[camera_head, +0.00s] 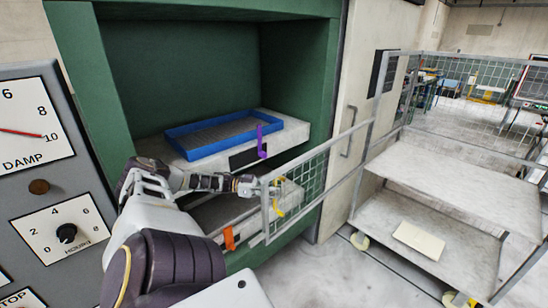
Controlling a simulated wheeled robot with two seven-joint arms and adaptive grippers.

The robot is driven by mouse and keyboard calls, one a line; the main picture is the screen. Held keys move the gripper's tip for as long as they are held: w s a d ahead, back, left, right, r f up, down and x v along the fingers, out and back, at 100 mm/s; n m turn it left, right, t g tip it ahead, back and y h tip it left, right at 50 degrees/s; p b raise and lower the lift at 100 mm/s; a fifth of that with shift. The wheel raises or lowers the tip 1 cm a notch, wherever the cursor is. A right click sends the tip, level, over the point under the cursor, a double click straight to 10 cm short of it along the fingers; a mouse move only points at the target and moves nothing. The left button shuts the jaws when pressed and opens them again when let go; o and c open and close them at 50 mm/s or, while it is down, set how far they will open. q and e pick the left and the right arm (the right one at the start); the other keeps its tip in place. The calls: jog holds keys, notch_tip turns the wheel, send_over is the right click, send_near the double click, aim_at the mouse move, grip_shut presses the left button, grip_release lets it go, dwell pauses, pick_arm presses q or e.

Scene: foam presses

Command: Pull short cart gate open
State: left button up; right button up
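The short cart gate (313,178) is a grey frame with green wire mesh. It stands out at an angle from the near left corner of the cart (455,187), in front of the green press. A yellow curved piece (279,204), perhaps a handle, shows at its free end. My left gripper (255,186) is at the top of the gate's free-end post, touching or very close to it. The fingers are small and partly hidden, so I cannot tell whether they grip the frame. My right gripper is not in view.
The green press (105,90) holds a blue-rimmed tray (215,134) on a ledge, with a purple clip (262,141) at its edge. An orange tab (229,238) is below. A dial panel (45,170) is close at left. A pale board (418,240) lies on the cart's lower shelf.

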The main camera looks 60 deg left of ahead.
pick_arm(q)
jog(key=shift+d+r, duration=0.15)
jog(key=shift+r, duration=0.5)
